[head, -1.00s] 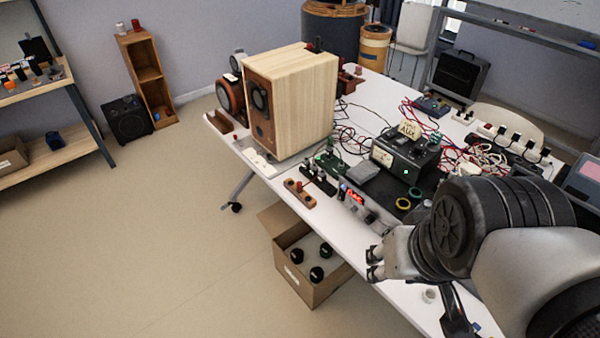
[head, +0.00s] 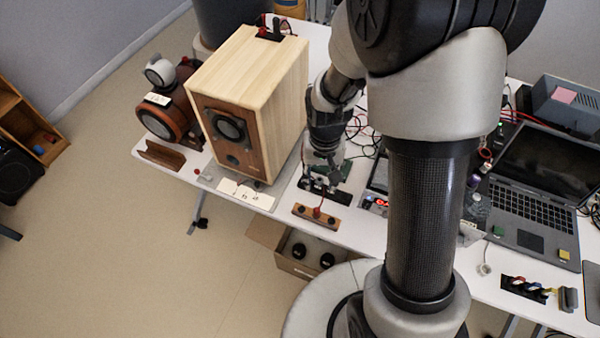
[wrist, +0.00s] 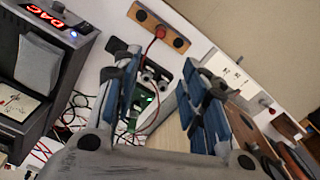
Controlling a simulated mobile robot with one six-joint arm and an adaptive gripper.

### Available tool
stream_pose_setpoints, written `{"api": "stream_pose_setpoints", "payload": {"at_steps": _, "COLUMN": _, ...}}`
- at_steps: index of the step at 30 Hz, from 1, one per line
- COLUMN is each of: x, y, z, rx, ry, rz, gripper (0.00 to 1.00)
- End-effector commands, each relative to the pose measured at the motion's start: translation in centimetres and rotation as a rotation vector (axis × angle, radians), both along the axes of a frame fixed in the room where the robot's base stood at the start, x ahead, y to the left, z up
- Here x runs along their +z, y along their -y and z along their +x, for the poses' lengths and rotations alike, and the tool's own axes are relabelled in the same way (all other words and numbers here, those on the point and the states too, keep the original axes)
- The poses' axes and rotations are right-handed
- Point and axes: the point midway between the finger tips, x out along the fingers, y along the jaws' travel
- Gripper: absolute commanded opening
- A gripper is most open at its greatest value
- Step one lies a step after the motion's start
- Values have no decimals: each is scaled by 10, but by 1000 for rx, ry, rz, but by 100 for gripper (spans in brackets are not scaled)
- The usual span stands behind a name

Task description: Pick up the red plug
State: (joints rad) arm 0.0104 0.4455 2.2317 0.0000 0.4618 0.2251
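A red plug (head: 317,212) stands in a small wooden block (head: 328,219) with black sockets, near the table's front edge. In the wrist view the red plug (wrist: 160,32) shows with a thin red cable running from it, just beyond the fingertips. My gripper (head: 325,180) is behind the block in the head view, right of the wooden speaker (head: 258,110). In the wrist view my gripper (wrist: 150,72) has its fingers wide apart, with no plug held between them. A black holder (wrist: 153,75) shows between the fingers, partly hidden.
A white card (head: 245,194) lies left of the block. A lit DAC box (wrist: 45,60) is close to the fingers at left. Loose cables lie around. A laptop (head: 535,190) stands at right. An open cardboard box (head: 290,260) is below the table edge.

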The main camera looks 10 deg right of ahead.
Motion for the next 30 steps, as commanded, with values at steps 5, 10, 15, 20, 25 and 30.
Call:
{"api": "stream_pose_setpoints", "payload": {"at_steps": 5, "x": -29, "y": 0, "z": -2, "rx": -1, "ry": -7, "rz": 0, "gripper": 40}}
{"api": "stream_pose_setpoints", "payload": {"at_steps": 10, "x": -68, "y": 0, "z": -2, "rx": -1, "ry": -7, "rz": 0, "gripper": 40}}
{"api": "stream_pose_setpoints", "payload": {"at_steps": 15, "x": -102, "y": 0, "z": -2, "rx": 0, "ry": -7, "rz": 1, "gripper": 40}}
{"api": "stream_pose_setpoints", "payload": {"at_steps": 20, "x": -120, "y": 0, "z": -2, "rx": 0, "ry": -5, "rz": 0, "gripper": 40}}
{"api": "stream_pose_setpoints", "payload": {"at_steps": 25, "x": -126, "y": 0, "z": -2, "rx": 0, "ry": -2, "rz": -1, "gripper": 40}}
{"api": "stream_pose_setpoints", "payload": {"at_steps": 30, "x": -147, "y": -3, "z": -5, "rx": 1, "ry": -5, "rz": 0, "gripper": 40}}
